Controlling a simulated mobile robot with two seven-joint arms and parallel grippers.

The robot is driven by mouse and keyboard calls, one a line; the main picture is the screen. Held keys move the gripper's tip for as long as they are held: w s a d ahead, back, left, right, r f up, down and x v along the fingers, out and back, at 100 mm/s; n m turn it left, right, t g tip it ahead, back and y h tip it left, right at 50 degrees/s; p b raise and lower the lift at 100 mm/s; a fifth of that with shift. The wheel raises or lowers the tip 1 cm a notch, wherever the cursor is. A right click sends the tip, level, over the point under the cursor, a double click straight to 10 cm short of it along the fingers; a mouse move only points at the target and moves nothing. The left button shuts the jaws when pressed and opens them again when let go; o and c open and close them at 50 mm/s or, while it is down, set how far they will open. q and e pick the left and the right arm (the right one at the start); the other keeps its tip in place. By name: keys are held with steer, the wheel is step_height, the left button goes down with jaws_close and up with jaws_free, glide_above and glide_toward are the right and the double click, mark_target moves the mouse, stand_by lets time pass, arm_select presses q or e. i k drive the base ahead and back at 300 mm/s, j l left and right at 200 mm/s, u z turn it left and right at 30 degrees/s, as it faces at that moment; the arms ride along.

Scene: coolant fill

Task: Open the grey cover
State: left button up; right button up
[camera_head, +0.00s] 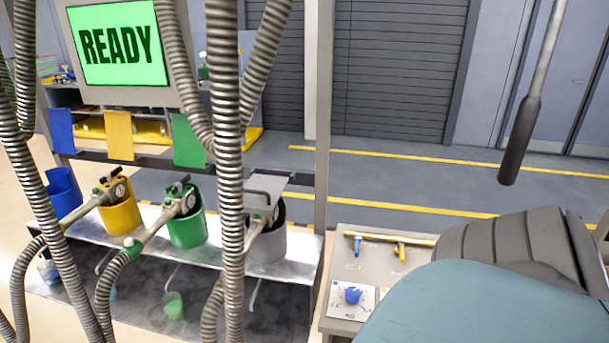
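The grey cover (268,184) is a flat panel with a bent-down front edge. It lies roughly level over the top of the grey bucket (269,246), whose dark opening and fitting show partly beneath it. A ribbed hose in front hides the left part of both. Blue (61,131), yellow (119,136) and green (187,142) panels stand upright along the same rack, to the left of the grey cover. Neither of my grippers is in view.
Yellow (121,216) and green (188,231) buckets with nozzles stand on the metal shelf. Ribbed hoses (228,150) hang across the left half. A screen (120,43) reads READY. A dark-handled rod (520,140) hangs at right. A teal surface (480,300) blocks the lower right.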

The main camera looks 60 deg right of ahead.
mark_target(261, 193)
steer(key=z, duration=1.55)
steer(key=i+j+z, duration=0.1)
steer(key=i+j, duration=0.2)
steer(key=j, duration=0.15)
steer(key=i+j+z, duration=0.1)
steer(key=i+j, duration=0.15)
steer(key=j, duration=0.2)
